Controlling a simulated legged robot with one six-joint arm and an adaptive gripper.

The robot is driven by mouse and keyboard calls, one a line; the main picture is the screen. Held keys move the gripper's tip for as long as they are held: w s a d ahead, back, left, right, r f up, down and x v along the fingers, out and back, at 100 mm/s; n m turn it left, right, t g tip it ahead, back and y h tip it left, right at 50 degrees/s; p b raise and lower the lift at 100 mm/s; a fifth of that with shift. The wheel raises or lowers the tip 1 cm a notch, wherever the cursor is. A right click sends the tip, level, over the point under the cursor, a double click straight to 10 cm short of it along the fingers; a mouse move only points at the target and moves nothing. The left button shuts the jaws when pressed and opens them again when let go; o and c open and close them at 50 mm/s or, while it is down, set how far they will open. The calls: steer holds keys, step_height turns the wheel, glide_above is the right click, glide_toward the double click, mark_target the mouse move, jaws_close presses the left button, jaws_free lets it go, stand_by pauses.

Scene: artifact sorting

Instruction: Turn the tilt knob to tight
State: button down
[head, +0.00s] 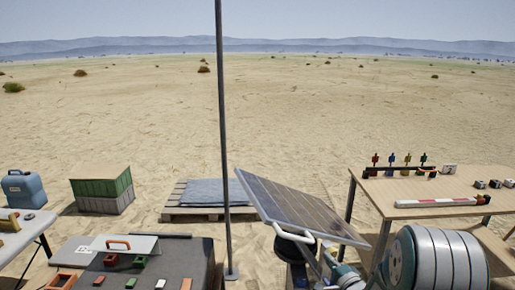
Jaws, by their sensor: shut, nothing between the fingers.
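A tilted solar panel (295,205) stands right of the thin grey pole, its face sloping down to the right. A round pale and black part (293,235) shows under its lower left side; I cannot tell what it is. I cannot make out the tilt knob or its setting; the area under the panel is partly hidden by my arm. My arm's links fill the bottom right, reaching left below the panel. I cannot make out the fingers of my gripper.
A thin grey pole (222,130) rises left of the panel. A wooden table (430,188) with small coloured pieces and a red-white bar (437,202) is at right. A dark table (190,262) with red and green blocks is at lower left. A pallet (172,210) and green-grey crate (103,190) stand behind.

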steer(key=shift+r, duration=0.25)
stand_by(0.4)
steer(key=v, duration=0.6)
steer(key=shift+a, duration=0.3)
steer(key=shift+s, duration=0.1)
steer(key=w+a+f, duration=0.1)
steer(key=w+f, duration=0.1)
steer(key=w, duration=0.3)
steer(key=shift+w+a+f, duration=0.3)
steer(key=shift+w+a, duration=0.05)
steer(key=shift+w, duration=0.05)
stand_by(0.5)
